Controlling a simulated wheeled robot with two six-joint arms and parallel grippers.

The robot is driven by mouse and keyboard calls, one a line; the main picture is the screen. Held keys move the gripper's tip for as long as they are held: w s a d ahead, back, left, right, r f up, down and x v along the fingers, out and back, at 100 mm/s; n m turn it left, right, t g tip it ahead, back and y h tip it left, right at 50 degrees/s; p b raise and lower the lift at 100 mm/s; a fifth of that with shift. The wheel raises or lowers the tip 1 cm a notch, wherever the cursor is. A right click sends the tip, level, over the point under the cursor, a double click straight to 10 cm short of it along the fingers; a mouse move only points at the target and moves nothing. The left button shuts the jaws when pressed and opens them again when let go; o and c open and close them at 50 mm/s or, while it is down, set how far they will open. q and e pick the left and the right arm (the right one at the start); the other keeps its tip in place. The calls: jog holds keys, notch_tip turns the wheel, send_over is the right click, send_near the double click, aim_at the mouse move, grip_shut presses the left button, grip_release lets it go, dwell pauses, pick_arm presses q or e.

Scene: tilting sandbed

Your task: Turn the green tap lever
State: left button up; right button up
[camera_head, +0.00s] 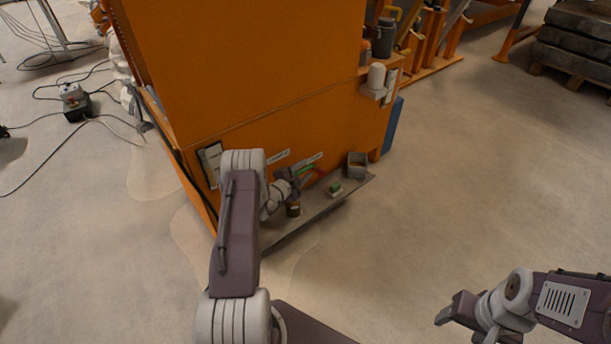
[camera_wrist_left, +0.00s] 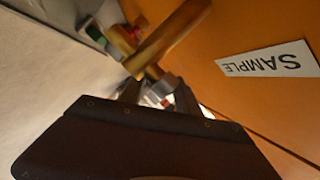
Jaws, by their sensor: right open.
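My left arm reaches down in front of the cabinet and hides part of the tap. In the left wrist view a brass tap body (camera_wrist_left: 165,40) lies just beyond the left fingers (camera_wrist_left: 157,95). The fingers stand apart with something small and pale and red between or behind them. My right gripper (camera_head: 462,318) is open and empty, away over the floor.
A narrow grey shelf (camera_head: 330,203) runs along the cabinet (camera_head: 240,75) foot. It carries a brass-coloured cup (camera_head: 293,210), a green-and-white block (camera_head: 335,188) and a grey container (camera_head: 357,164). A SAMPLE label (camera_wrist_left: 268,62) is beside the tap.

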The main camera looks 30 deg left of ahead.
pick_arm(q)
jog(key=shift+w+f, duration=0.1)
jog(key=shift+w, duration=0.55)
jog(key=shift+d, duration=0.1)
grip_shut()
dwell(0.9)
